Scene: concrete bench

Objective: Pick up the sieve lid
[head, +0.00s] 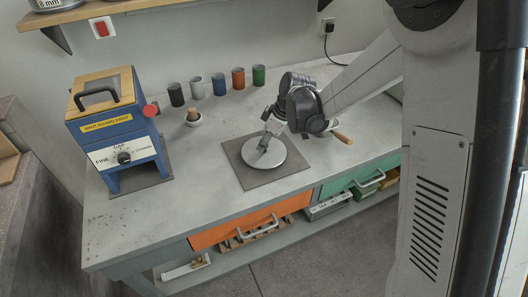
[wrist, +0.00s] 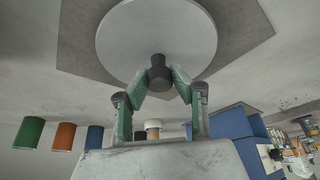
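The sieve lid (head: 283,165) is a round, light grey disc with a dark knob at its centre. It lies over a dark square mat (head: 245,176) on the bench. The lid (wrist: 125,38) and its knob also show in the wrist view. My gripper (head: 264,145) is above the lid, with its fingers down at the knob. In the wrist view my gripper (wrist: 158,78) has its two green-padded fingertips closed in on either side of the knob, seemingly touching it. I cannot tell whether any gap lies between lid and mat.
A blue machine (head: 85,131) with a wooden top stands at the left. Several coloured cups (head: 219,84) stand in a row along the back. A wooden handle (head: 342,137) shows right of my gripper. The front bench is clear.

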